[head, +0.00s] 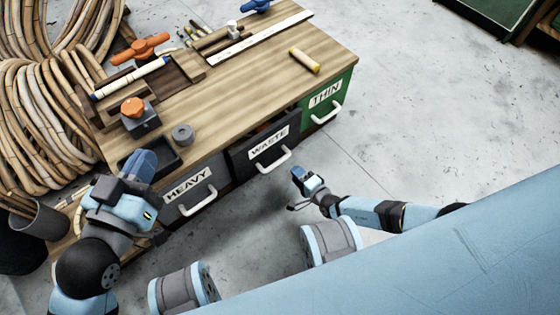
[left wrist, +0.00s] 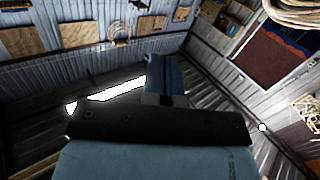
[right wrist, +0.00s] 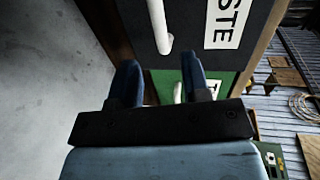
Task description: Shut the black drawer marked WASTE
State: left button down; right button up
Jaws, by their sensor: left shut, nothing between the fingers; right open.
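The black WASTE drawer (head: 235,158) is in the middle of the bench front, pulled partly out, with a dark gap showing behind its top edge. Its white bar handle (head: 273,162) sits below the WASTE label (head: 268,143). In the right wrist view the drawer front (right wrist: 190,50), handle (right wrist: 160,28) and part of the label (right wrist: 228,22) show close ahead. My right gripper (head: 298,174) is open and empty, apart from the handle, out in front of the drawer. My left gripper (head: 145,162) is shut and empty, near the bench's left end; it also shows in the left wrist view (left wrist: 166,75).
The grey HEAVY drawer (head: 205,172) is left of WASTE and the green THIN drawer (head: 345,88) right of it. The bench top (head: 250,90) holds a grey block with an orange knob (head: 139,120), a grey ring (head: 182,135) and a yellow-ended roll (head: 304,60). Rattan coils (head: 45,120) lie left.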

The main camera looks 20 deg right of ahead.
aim_at(281, 159)
jog(key=b+x, duration=0.3)
jog(key=x, duration=0.6)
jog(key=shift+f, duration=0.1)
jog(key=shift+w+b, duration=0.25)
jog(key=shift+b, duration=0.05)
pick_arm(q)
jog(key=w+m, duration=0.1)
jog(key=w+a+m+t+h, duration=0.1)
jog(key=m, duration=0.1)
jog(key=shift+a+r, duration=0.15)
jog(key=shift+r, duration=0.15)
pick_arm(e)
grip_shut()
